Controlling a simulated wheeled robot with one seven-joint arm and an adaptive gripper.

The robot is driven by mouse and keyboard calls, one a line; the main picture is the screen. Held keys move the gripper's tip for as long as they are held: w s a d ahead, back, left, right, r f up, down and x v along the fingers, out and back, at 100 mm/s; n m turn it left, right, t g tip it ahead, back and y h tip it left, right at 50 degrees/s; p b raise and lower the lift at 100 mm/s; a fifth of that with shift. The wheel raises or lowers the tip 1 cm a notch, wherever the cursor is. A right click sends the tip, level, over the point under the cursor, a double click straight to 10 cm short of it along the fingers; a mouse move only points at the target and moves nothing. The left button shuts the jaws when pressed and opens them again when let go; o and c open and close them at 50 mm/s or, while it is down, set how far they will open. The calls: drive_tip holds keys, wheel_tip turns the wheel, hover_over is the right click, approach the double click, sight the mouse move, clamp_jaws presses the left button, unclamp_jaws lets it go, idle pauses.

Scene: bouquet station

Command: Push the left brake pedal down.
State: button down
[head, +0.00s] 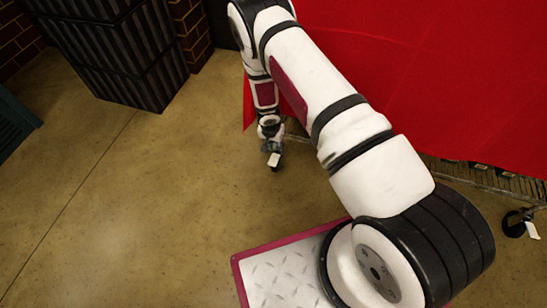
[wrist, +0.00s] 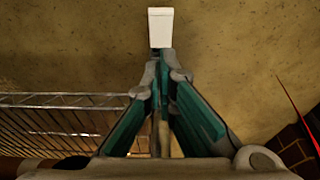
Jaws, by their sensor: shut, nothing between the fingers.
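The left brake pedal is a small white tab (head: 274,159) near the floor at the left end of the red-draped cart. It also shows in the wrist view (wrist: 160,27) as a pale plate at top centre. My gripper (head: 270,147) reaches down to it, and the two look very close. In the wrist view my gripper (wrist: 165,68) is shut and empty, and its tips lie at the pedal's lower edge in the picture. I cannot tell whether they touch it. The pedal's caster is hidden behind my gripper.
A red cloth (head: 430,70) hangs over the cart, with a wire shelf (head: 490,180) below it. Another caster with a white pedal (head: 531,230) stands at the right. A dark ribbed bin (head: 115,50) stands at upper left. The concrete floor (head: 120,210) at left is clear.

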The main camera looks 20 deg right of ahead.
drive_tip(key=b, duration=0.3)
hover_over(274, 160)
drive_tip(key=f, duration=0.8)
drive_tip(key=shift+s+a+f, duration=0.15)
drive_tip(key=shift+s+f, duration=0.05)
drive_tip(key=shift+f, duration=0.15)
drive_tip(key=f+b, duration=0.1)
drive_tip(key=b, duration=0.2)
drive_tip(key=shift+f, duration=0.25)
drive_tip(key=shift+s+b, duration=0.1)
drive_tip(key=shift+b, duration=0.3)
